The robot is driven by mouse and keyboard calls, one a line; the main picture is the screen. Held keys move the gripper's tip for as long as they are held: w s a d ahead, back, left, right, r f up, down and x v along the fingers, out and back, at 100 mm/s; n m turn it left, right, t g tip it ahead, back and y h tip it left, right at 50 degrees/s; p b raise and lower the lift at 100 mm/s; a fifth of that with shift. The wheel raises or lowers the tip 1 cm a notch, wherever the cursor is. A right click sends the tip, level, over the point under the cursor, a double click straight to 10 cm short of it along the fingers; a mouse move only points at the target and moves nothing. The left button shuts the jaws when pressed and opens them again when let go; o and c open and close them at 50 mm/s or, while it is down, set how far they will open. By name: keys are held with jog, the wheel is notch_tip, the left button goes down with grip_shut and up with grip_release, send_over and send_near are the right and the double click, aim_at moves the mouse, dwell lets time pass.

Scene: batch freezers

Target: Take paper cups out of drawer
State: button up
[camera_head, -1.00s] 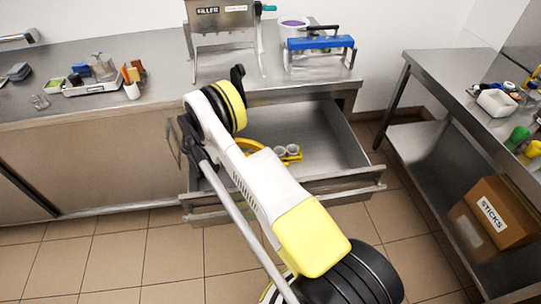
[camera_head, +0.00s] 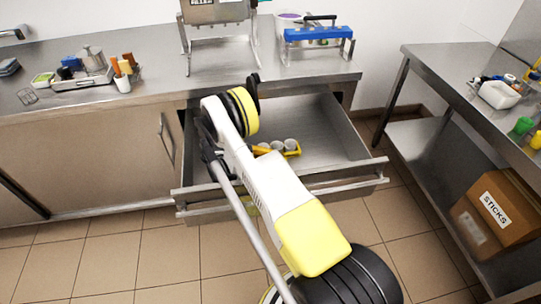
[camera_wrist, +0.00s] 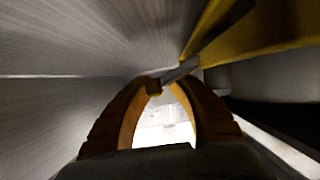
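The drawer (camera_head: 335,150) under the counter is pulled open. Two pale round paper cups (camera_head: 290,144) lie close together inside it, beside yellow parts whose outline I cannot make out fully. My arm reaches over the drawer front and hides part of its inside. My gripper is down in the drawer, mostly hidden behind the arm in the head view. In the wrist view its two orange-brown fingers (camera_wrist: 168,82) arch toward each other, tips close together, with a bright area between them. Whether they touch or hold a cup is unclear.
A metal filler machine (camera_head: 215,15) and a blue-handled device (camera_head: 318,36) stand on the counter above the drawer. A tray with small containers (camera_head: 85,78) stands at left. A steel table at right has a STICKS box (camera_head: 495,213) on its shelf.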

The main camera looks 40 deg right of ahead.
jog(key=shift+r, duration=0.1)
grip_shut()
jog(key=shift+r, duration=0.1)
